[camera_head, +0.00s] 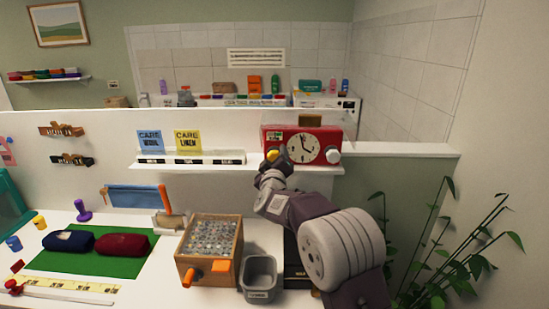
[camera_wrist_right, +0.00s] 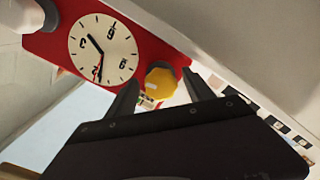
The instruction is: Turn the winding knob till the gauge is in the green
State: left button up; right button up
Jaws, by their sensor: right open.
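A red clock box (camera_head: 316,138) with a white dial stands on the wall shelf. It has a yellow knob (camera_head: 272,155) on its left side and a white knob (camera_head: 333,155) on its right. My right gripper (camera_head: 271,165) is at the yellow knob. In the right wrist view, the open fingers (camera_wrist_right: 160,84) stand on either side of the yellow knob (camera_wrist_right: 160,80); I cannot tell whether they touch it. A small coloured panel (camera_wrist_right: 148,102) beside the knob is partly hidden, and its reading is too small to tell. My left gripper is out of view.
The white shelf (camera_head: 210,162) holds blue and yellow cards left of the clock. Below, the table carries a wooden box (camera_head: 212,238) of small pieces, a grey bin (camera_head: 260,277) and a green mat (camera_head: 135,240). A plant (camera_head: 440,260) stands at the right.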

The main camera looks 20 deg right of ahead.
jog(key=shift+w+f, duration=0.1)
jog(key=shift+c, duration=0.3)
grip_shut()
